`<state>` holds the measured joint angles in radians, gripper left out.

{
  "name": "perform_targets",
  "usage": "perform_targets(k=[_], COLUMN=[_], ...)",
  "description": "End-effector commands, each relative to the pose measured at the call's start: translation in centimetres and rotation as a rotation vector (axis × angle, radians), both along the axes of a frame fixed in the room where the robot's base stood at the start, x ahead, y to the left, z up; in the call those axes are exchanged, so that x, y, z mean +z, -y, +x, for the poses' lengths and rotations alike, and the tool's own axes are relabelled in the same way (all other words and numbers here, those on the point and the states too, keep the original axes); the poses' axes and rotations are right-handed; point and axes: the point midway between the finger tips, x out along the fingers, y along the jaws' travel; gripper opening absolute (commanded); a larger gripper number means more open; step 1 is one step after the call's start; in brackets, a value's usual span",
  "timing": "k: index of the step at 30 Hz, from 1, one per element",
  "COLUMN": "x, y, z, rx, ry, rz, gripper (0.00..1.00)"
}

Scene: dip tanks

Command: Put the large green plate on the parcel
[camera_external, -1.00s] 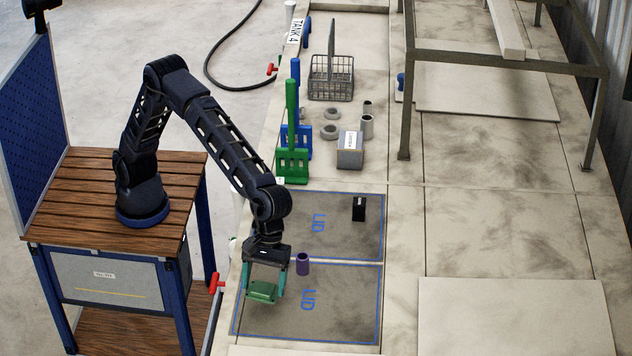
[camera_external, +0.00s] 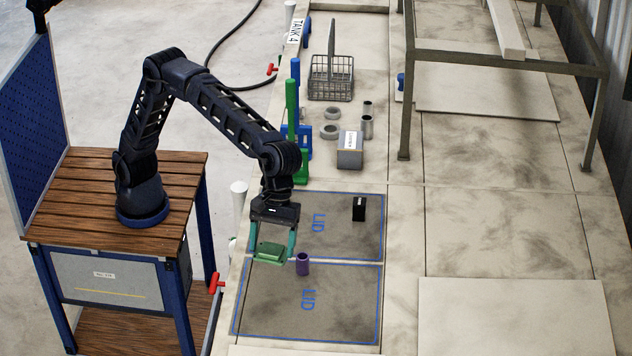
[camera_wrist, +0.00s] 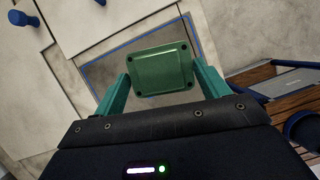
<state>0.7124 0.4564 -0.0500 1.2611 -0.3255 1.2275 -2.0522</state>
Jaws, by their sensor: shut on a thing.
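The large green plate (camera_external: 270,252) is a flat green block with dark corner spots, also clear in the wrist view (camera_wrist: 158,72). My gripper (camera_external: 271,257) is shut on it, a teal finger at each side, and holds it above the tank lids. The parcel is not seen in the wrist view.
A purple cylinder (camera_external: 303,264) stands just right of the plate, and a black block (camera_external: 359,208) on the far lid. Green and blue upright racks (camera_external: 302,168) stand left of the parcel. Grey rings, cylinders and a wire basket (camera_external: 331,80) are behind. A metal frame (camera_external: 404,110) stands right.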

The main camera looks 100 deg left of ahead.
Motion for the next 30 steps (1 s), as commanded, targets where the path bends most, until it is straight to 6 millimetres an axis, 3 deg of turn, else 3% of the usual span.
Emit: perform_targets(k=[6,15,30], x=[0.8,1.8,3.6], y=[-6.7,-16.4,-33.5], z=[5.1,10.6,16.4], rx=[0.029,0.058,0.105], ry=[0.000,0.000,-0.002], rz=[0.005,0.010,0.014], gripper=[0.47,0.47,0.47])
